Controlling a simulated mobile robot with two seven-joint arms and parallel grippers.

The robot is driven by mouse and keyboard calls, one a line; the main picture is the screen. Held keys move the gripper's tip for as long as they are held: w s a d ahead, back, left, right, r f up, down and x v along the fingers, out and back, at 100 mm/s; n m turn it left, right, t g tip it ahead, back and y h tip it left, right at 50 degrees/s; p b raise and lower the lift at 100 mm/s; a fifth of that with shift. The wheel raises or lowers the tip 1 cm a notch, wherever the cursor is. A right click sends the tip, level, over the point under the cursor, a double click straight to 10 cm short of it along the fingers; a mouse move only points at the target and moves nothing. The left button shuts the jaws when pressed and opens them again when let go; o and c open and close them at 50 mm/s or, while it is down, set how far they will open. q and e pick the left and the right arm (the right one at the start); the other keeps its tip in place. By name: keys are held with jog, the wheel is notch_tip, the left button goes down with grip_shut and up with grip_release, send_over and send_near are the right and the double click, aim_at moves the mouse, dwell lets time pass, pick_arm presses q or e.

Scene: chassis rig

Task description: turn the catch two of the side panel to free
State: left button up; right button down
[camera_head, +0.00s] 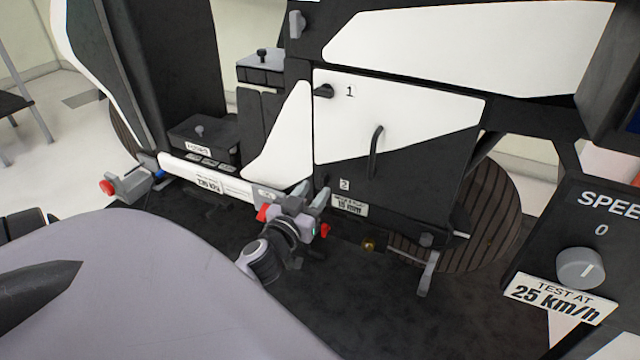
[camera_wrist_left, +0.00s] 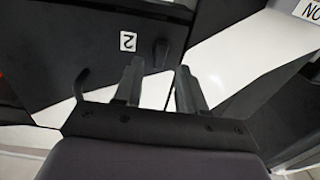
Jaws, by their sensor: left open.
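The side panel (camera_head: 400,105) is white above and black below, with a curved dark handle (camera_head: 376,152) and labels 1 and 2. Catch two (camera_wrist_left: 161,52) is a small dark knob beside the 2 label (camera_wrist_left: 128,41) in the left wrist view. In the head view my gripper mostly hides it. My left gripper (camera_head: 312,190) is at the panel's lower left corner, its fingers apart and empty. In the left wrist view the fingertips (camera_wrist_left: 160,65) stand either side of the catch's line, with the catch just beyond; contact cannot be told. My right gripper is not in view.
Catch one (camera_head: 323,91) is a dark knob at the panel's upper left. A white bar (camera_head: 205,177) with a red-knobbed clamp (camera_head: 107,187) runs left of my gripper. A speed control box (camera_head: 580,265) stands at the right. A ribbed wheel (camera_head: 490,215) is behind the panel.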

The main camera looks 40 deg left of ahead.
aim_at(322, 182)
pick_arm(q)
jog(key=shift+x, duration=1.55)
grip_shut()
